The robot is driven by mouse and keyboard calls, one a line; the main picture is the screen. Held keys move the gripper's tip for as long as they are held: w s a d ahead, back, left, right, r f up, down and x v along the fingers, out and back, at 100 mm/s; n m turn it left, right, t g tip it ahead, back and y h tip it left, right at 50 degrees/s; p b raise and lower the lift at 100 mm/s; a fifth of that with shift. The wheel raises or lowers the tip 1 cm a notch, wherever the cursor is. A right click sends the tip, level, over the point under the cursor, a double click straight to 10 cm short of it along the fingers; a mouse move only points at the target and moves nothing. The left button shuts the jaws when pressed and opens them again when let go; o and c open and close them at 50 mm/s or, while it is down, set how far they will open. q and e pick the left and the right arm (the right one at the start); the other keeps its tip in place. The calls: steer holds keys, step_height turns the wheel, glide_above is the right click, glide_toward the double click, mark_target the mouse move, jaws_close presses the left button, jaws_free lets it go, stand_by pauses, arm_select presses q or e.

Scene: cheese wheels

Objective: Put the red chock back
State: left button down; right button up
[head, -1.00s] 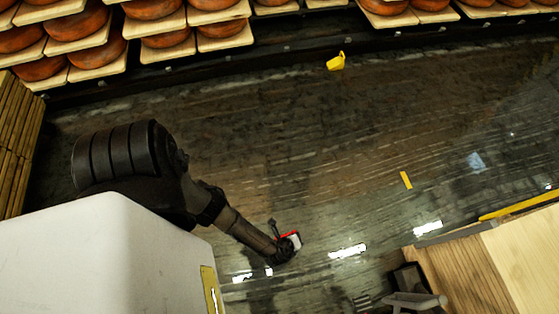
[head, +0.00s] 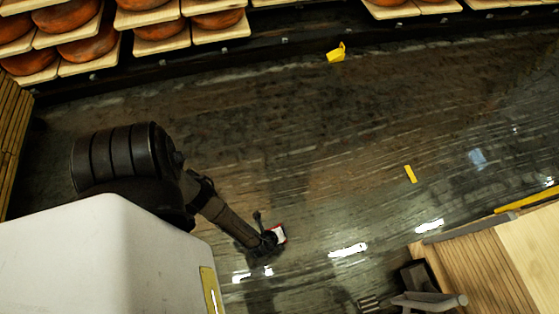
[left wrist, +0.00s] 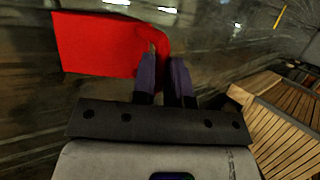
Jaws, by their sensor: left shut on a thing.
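In the left wrist view the red chock (left wrist: 95,43) is a large flat red piece with a curved part at the fingers. My left gripper (left wrist: 166,62) is shut on that curved part, and the chock sticks out to the left. In the head view my left gripper (head: 268,239) is over the dark floor; its height above the floor is hard to tell. My right gripper is not in view.
A yellow object (head: 336,52) lies on the floor near the cheese shelves (head: 190,34). A yellow strip (head: 410,174) is on the open wet floor. A slatted wooden platform (head: 470,262) with grey fittings (head: 428,300) stands at lower right. Stacked boards (head: 12,140) are at left.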

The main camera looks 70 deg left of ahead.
arm_select(q)
steer(key=shift+f, duration=0.15)
steer(key=c, duration=1.1)
jaws_free()
steer(key=shift+c, duration=0.2)
